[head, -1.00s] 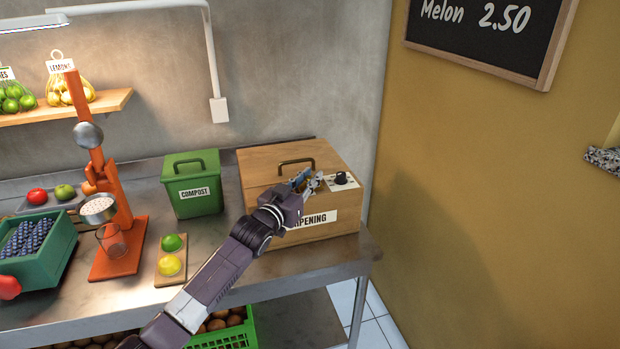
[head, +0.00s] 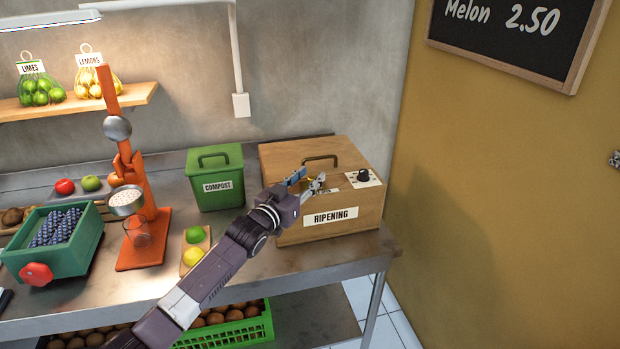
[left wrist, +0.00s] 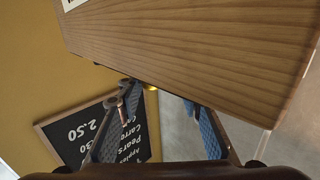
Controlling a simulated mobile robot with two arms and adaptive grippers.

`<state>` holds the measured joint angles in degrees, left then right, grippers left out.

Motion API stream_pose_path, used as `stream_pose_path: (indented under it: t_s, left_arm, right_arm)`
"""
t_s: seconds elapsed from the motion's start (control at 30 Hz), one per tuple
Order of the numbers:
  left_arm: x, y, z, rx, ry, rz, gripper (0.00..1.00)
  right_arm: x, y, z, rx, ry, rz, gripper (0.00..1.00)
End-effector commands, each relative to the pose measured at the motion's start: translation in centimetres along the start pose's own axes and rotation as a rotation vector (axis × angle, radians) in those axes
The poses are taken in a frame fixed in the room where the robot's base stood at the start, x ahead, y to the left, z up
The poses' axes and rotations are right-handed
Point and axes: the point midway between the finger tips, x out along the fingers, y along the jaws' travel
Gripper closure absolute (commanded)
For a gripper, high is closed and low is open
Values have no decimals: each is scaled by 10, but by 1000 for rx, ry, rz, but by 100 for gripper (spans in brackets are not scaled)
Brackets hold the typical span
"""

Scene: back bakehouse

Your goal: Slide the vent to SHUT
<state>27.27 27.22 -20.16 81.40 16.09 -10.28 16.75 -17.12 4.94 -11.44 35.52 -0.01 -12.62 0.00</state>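The wooden ripening box (head: 345,232) stands at the right end of the steel table. Its sloped front panel carries a pale plate with a black knob (head: 363,177). A small pale strip shows left of it, partly behind my left gripper (head: 307,181); I cannot clearly make out the vent or its setting. My left gripper is at the upper left of the box front, fingers apart and empty. In the left wrist view its two fingers are spread below the box's wood face (left wrist: 200,45), with a small brass-coloured piece (left wrist: 150,88) between them. My right gripper is out of view.
A green compost bin (head: 215,180) stands left of the box. A lime and lemon board, an orange juicer (head: 143,240) and a green crate (head: 85,252) are further left. A yellow wall (head: 460,200) closes the right side.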

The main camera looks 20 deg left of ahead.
Motion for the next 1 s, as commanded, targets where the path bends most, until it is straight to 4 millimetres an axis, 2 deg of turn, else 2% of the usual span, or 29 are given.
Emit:
stream_pose_path:
  t_s: [0.17, 0.33, 0.8, 1.0]
  left_arm:
    - [0, 2, -1, -1, 2, 3, 67]
    - [-11, 2, 1, -2, 0, 3, 67]
    - [-95, -1, 2, -2, -2, 0, 67]
    - [-115, -2, 2, -2, -1, 0, 67]
  right_arm:
    - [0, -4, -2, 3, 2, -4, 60]
    - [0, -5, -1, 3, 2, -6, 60]
    - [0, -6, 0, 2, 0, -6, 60]
    - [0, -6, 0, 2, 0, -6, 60]
